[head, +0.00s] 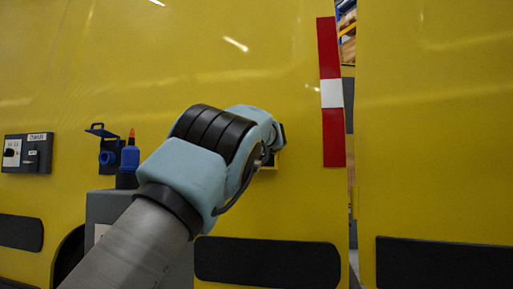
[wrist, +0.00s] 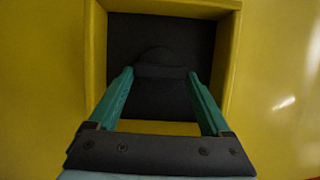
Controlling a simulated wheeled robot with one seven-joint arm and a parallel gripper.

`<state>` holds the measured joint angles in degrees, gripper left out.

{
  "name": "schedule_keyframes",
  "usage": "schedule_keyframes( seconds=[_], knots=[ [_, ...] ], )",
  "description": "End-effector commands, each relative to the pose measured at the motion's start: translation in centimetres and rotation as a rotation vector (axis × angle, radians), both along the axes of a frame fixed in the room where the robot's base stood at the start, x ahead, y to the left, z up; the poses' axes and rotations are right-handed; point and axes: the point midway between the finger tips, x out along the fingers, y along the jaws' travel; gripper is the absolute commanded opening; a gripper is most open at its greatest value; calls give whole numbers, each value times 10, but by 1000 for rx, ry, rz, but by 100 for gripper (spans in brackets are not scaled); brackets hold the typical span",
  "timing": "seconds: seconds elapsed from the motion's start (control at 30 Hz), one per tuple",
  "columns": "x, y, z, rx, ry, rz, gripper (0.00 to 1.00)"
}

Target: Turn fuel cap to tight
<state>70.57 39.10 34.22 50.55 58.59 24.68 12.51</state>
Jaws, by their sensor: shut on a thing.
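The fuel cap (wrist: 158,56) is a dark, rounded piece against the dark back of a square recess in the wrist view. Its outline is hard to make out against that back. The recess has a yellow frame (wrist: 96,50). In the head view only part of the yellow frame (head: 269,166) shows beside my wrist. My gripper (wrist: 160,73) reaches into the recess with its two green fingers, one on each side of the cap, shut on it. Any mark for tight on the cap cannot be made out. In the head view my arm hides the cap and fingers.
A yellow body panel (head: 230,75) fills the background. A red and white strip (head: 331,92) runs beside a gap on the right. On the left are a control box (head: 27,153), a blue bottle with an orange tip (head: 130,158) and a blue holder (head: 107,150).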

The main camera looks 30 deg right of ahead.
Motion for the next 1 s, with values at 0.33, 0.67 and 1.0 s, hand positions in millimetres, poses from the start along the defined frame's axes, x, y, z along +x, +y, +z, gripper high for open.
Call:
schedule_keyframes(
  seconds=[0.33,0.67,1.0],
  knots=[
    [0,0,0,2,-1,0,100],
    [-13,3,-2,0,0,-2,100],
    [-71,25,-4,0,1,-3,100]
  ],
)
